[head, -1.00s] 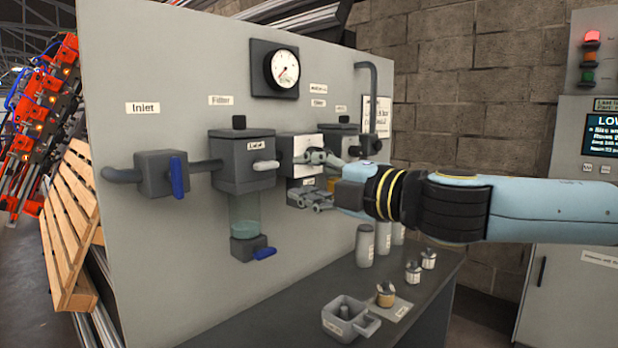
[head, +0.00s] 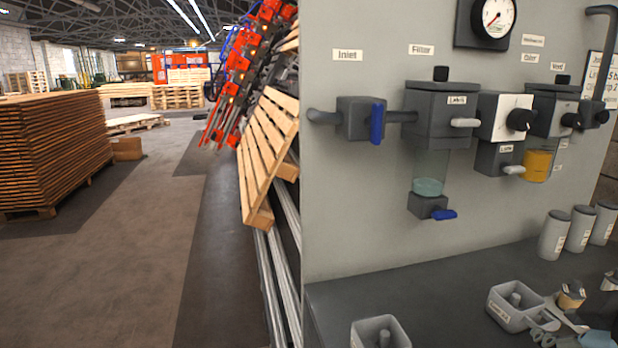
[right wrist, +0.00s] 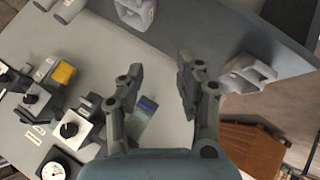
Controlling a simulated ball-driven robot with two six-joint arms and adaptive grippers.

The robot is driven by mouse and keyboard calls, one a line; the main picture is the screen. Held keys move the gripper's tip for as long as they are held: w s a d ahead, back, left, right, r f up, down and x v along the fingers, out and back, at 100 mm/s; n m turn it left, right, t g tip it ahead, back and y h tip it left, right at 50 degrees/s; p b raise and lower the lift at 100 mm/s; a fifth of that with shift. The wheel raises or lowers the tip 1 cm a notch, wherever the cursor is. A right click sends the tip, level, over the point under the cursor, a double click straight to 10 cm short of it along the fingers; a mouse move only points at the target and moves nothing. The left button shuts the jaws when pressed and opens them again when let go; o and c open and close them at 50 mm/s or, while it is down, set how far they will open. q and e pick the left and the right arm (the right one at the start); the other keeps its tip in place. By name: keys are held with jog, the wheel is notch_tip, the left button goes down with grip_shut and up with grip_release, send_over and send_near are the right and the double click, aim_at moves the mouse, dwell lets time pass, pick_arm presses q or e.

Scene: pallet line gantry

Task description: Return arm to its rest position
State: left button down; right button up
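My right gripper (head: 560,332) shows at the lower right edge of the head view, partly cut off, over the bench by a grey tray. In the right wrist view the right gripper (right wrist: 158,85) has its two fingers spread apart with nothing between them. The grey panel (head: 350,215) stands behind the bench, and the gripper is apart from its valves and knobs. My left gripper is in neither current view.
The dark bench (head: 430,275) carries grey trays (head: 515,308) and several grey canisters (head: 553,235). A blue-handled inlet valve (head: 377,122) sticks out of the panel. A wooden pallet (head: 265,150) leans left of the panel. Open floor (head: 150,220) lies farther left.

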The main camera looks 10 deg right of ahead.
jog(key=s+a+f+m+g+y, duration=0.3)
jog(key=s+a+f+m+g, duration=0.15)
jog(key=s+a+f, duration=0.4)
jog(key=s+d+f+g+b, duration=0.1)
jog(key=s+f+b, duration=0.1)
jog(key=f, duration=1.3)
jog(key=s+d+f+g+b, duration=0.1)
jog(key=s+f+b, duration=0.15)
jog(key=f, duration=1.25)
jog(key=s+f+g+b, duration=0.1)
jog(key=s+f+b, duration=0.2)
jog(key=s+f, duration=1.4)
jog(key=shift+s+d+f+b, duration=0.3)
jog(key=shift+d+f, duration=0.1)
jog(key=shift+f, duration=0.4)
jog(key=shift+n, duration=0.25)
